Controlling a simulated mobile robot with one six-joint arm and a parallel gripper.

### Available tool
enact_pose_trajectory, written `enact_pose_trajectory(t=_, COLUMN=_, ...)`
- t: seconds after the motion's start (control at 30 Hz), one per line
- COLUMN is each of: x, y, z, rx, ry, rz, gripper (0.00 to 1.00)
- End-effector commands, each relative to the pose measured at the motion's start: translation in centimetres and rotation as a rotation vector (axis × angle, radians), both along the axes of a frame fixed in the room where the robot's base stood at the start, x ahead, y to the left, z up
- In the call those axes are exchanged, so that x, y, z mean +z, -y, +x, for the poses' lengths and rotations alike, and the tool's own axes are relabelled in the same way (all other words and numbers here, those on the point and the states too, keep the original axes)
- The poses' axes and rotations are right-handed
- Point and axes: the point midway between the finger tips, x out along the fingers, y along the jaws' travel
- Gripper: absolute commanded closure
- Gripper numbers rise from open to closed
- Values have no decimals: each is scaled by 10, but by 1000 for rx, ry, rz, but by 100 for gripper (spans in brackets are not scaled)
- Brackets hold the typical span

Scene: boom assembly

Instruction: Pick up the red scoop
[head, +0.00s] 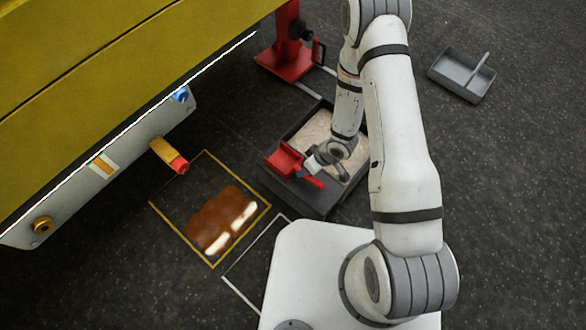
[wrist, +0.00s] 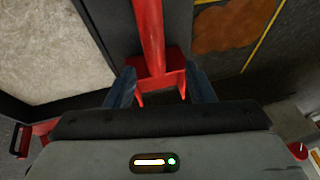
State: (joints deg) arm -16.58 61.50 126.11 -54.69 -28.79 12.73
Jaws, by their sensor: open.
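The red scoop (head: 284,160) lies at the near left edge of a dark bin (head: 300,194) of pale granular material. My gripper (head: 312,170) is right at it, and a short red piece sticks out below the gripper. In the wrist view, a red bar of the scoop (wrist: 149,30) runs down from the top edge to a wider red bracket. My gripper (wrist: 160,84) is open, with one dark finger on each side of this bracket. A gap shows between the fingers and the red part. The lower end of the bracket is hidden by the gripper body.
A brown spill (head: 218,217) lies in a yellow floor outline left of the bin. A yellow machine (head: 100,60) with a red-tipped spout (head: 178,164) overhangs the left. A red stand (head: 287,62) is behind the bin. A grey tray (head: 455,78) lies at the far right.

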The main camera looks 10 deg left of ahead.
Motion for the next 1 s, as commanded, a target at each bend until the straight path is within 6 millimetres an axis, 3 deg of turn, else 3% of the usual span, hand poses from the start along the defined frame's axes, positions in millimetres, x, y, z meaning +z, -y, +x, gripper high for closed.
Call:
enact_pose_trajectory(t=0.3, x=-42, y=-17, z=5, rx=1, ry=-1, rz=-2, gripper=51)
enact_pose_trajectory(t=0.57, x=-42, y=-18, z=6, rx=-1, ry=0, rz=-1, gripper=52)
enact_pose_trajectory(t=1.0, x=-42, y=-18, z=6, rx=-1, ry=1, rz=-2, gripper=88)
